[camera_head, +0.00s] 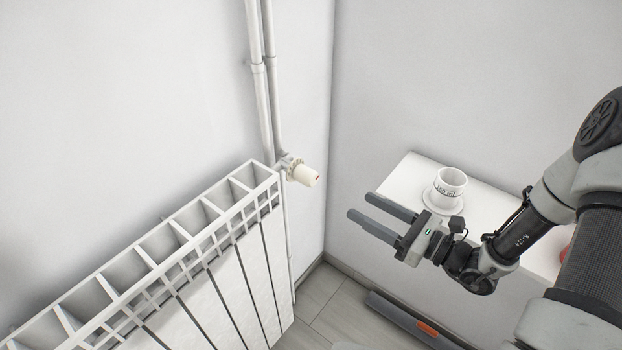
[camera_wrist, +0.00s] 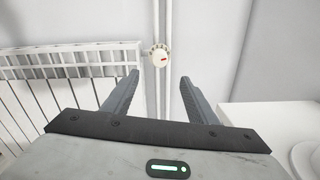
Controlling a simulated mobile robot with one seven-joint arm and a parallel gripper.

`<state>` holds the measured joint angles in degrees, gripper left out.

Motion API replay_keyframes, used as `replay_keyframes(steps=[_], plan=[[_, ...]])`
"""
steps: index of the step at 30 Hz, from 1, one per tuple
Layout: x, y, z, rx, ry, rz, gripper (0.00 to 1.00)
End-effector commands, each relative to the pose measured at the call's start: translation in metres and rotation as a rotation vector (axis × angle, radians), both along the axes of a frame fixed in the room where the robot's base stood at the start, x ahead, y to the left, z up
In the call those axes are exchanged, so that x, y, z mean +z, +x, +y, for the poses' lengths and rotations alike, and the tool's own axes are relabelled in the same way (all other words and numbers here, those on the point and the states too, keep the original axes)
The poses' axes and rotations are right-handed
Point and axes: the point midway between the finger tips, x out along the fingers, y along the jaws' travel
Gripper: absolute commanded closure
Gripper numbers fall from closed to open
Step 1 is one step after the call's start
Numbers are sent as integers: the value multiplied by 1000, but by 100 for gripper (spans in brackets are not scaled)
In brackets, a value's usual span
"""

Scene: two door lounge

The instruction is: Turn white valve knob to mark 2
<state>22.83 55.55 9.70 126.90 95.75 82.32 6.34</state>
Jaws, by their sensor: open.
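The white valve knob (camera_head: 306,175) sits at the upper right corner of the radiator, on its pipe fitting, with a red mark on its end. In the wrist view the knob (camera_wrist: 160,57) shows ahead, between and beyond the fingertips, with its red mark near the middle. The scale numbers around it are too small to read. My gripper (camera_head: 358,206) is open and empty, to the right of the knob and apart from it, with its fingers pointing left. In the wrist view my gripper (camera_wrist: 159,78) has its two fingers spread wide.
The white radiator (camera_head: 190,270) stands along the left wall. Vertical pipes (camera_head: 262,90) rise behind the knob. A white cabinet (camera_head: 405,170) bearing a white cup (camera_head: 449,186) stands at the right, close behind my gripper. The space between gripper and knob looks clear.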

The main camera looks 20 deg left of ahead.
Motion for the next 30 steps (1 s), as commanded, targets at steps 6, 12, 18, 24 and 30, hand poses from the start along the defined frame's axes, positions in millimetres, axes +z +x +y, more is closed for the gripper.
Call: replay_keyframes(steps=[6,12,18,24,30], plan=[[1,13,37,8,-1,-2,47],[2,30,78,9,-1,-3,47],[1,46,117,8,-1,-2,47],[1,58,144,6,-2,-4,47],[1,63,155,4,-2,-2,47]])
